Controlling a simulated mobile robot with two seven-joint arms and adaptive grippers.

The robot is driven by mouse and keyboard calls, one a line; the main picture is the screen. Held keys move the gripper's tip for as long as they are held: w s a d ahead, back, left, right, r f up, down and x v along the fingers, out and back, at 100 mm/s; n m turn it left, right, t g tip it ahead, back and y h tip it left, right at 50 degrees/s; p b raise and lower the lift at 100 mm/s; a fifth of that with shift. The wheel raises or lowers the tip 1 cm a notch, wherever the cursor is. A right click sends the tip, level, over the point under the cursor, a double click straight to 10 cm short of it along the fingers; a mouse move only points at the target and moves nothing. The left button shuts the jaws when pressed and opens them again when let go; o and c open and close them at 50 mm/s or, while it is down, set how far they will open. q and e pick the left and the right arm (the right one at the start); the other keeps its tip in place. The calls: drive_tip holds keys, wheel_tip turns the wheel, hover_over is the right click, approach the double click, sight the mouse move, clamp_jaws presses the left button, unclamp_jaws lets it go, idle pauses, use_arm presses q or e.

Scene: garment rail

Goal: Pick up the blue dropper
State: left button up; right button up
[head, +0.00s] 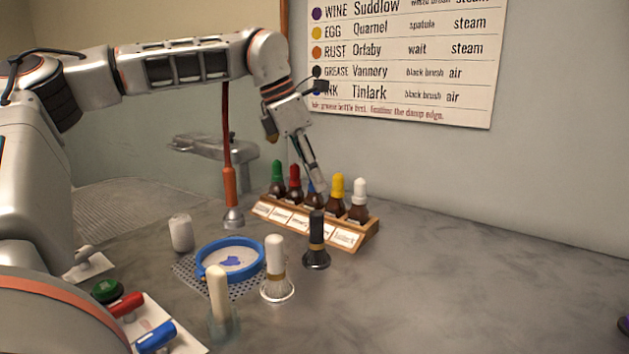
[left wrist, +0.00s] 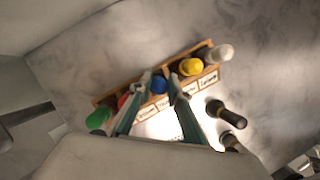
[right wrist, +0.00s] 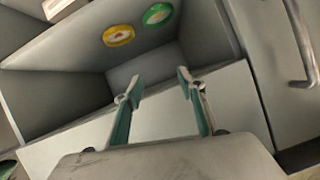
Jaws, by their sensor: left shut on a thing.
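The blue dropper (head: 312,187) stands in the middle slot of a wooden rack (head: 368,240), between the red dropper (head: 294,180) and the yellow dropper (head: 338,188). My left gripper (head: 318,182) reaches down from above and is shut on the blue dropper's top, partly hiding it. In the left wrist view the blue cap (left wrist: 159,85) shows between the fingertips. The dropper looks upright and still in the rack. My right gripper (right wrist: 155,90) is open and empty, over a grey open compartment away from the rack.
Green (head: 277,172) and white (head: 359,190) droppers fill the rack's ends. In front stand a black brush (head: 316,240), a pale brush (head: 276,265) and a blue hoop (head: 230,260). A steam head hangs on a red-brown hose (head: 229,190).

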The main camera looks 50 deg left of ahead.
use_arm(q)
wheel_tip(320, 180, up, 11)
drive_tip(key=shift+s+f+p, duration=0.1)
drive_tip(key=shift+f+p, duration=0.05)
drive_tip(key=shift+p, duration=1.05)
wheel_tip(320, 180, up, 9)
drive_tip(key=p, duration=0.2)
use_arm(e)
drive_tip(key=d+n, duration=0.1)
drive_tip(key=d+f, duration=0.1)
drive_tip(key=s+d+f+n+h, duration=0.1)
drive_tip(key=d, duration=0.1)
drive_tip(key=shift+d+n+g, duration=0.1)
drive_tip(key=shift+n+g, duration=0.2)
drive_tip(key=shift+g, duration=0.1)
drive_tip(key=shift+w+r, duration=0.15)
